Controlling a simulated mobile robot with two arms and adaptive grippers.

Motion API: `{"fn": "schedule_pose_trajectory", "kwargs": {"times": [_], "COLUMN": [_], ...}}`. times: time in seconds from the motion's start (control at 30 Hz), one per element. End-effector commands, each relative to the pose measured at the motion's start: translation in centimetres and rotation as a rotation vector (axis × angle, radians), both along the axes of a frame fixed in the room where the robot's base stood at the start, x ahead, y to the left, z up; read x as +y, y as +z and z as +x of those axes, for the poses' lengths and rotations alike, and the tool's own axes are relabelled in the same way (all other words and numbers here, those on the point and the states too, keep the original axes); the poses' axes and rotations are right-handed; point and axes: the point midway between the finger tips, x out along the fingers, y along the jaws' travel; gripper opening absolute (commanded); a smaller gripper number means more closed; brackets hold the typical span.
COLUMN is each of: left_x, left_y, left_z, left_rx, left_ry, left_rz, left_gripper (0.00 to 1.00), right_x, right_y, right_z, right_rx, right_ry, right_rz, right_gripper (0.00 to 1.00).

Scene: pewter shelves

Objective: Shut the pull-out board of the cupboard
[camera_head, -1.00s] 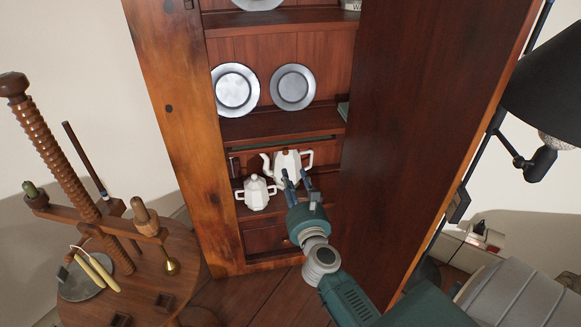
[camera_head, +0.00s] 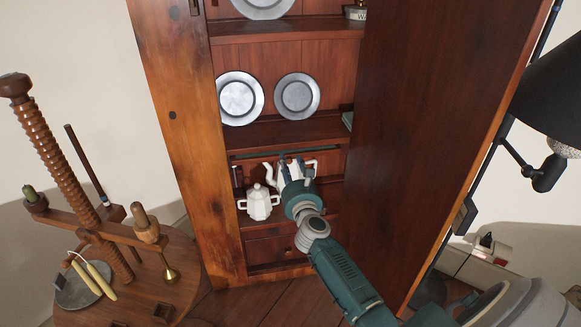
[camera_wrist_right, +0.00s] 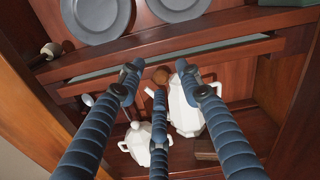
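The cupboard (camera_head: 178,130) stands open, with its door (camera_head: 430,130) on the right. Its pull-out board (camera_wrist_right: 240,58) shows in the right wrist view as a wooden front edge with a green strip of top surface, jutting out a little below the plate shelf. A round wooden knob (camera_wrist_right: 161,75) is near the middle of that edge. My right gripper (camera_wrist_right: 168,88) has its blue fingers spread and empty, with tips close to the board's front edge around the knob; contact cannot be told. In the head view my right gripper (camera_head: 284,163) hides part of the teapot. My left gripper is out of view.
Below the board stand a white teapot (camera_wrist_right: 186,104) and a white sugar bowl (camera_wrist_right: 138,142), close under the fingers. Two pewter plates (camera_head: 240,98) (camera_head: 297,96) lean on the shelf above. A round wooden stand (camera_head: 185,290) with a screw post is at the left.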

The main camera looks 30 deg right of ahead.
Motion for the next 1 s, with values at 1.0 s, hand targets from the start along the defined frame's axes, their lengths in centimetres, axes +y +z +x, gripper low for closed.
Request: {"fn": "schedule_pose_trajectory", "kwargs": {"times": [1.0], "left_x": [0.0], "left_y": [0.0], "left_z": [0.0], "left_rx": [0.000], "left_ry": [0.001], "left_rz": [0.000], "left_gripper": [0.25], "right_x": [-1.0], "right_y": [0.3], "right_z": [2.5], "right_rx": [-0.004], "right_ry": [0.000], "right_rz": [-0.003], "right_gripper": [0.00]}}
